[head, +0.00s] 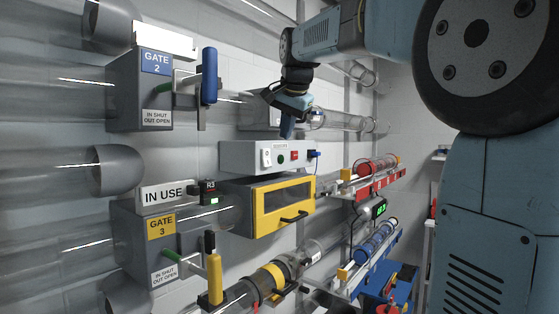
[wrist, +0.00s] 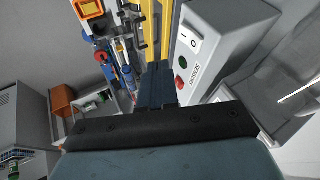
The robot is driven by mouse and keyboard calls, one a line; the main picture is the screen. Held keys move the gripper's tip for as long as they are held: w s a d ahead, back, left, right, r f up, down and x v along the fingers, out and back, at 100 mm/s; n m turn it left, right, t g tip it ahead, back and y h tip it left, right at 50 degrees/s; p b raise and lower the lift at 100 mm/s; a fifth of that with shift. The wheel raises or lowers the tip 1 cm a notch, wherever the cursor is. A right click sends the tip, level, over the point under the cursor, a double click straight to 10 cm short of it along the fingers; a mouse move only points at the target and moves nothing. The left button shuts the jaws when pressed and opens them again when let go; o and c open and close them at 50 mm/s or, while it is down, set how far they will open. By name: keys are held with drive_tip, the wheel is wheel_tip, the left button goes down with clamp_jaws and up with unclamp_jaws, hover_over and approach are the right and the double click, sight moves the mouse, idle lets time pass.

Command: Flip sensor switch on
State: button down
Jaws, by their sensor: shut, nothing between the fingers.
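The sensor box (head: 233,157) is a pale wall box with a white switch (head: 266,158) at left, a round green button or lamp (head: 280,158) and a red square part (head: 294,155) at right. In the wrist view the box (wrist: 232,30) shows a white plate (wrist: 190,40) marked I and O, with red and green parts beside it. Which way the switch is tipped I cannot tell. My gripper (head: 287,132) is shut and empty, pointing down just above the box's right half. In the wrist view its fingers (wrist: 158,85) are together beside the box's face.
A yellow-framed cabinet (head: 257,206) with a dark handle hangs right below the box. Gate 2 (head: 139,95) with a blue handle and Gate 3 (head: 146,250) with a yellow handle stand at left. Clear tubes run along the wall. Red and blue racks (head: 375,188) stick out at right.

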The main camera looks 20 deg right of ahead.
drive_tip(key=shift+d, duration=0.25)
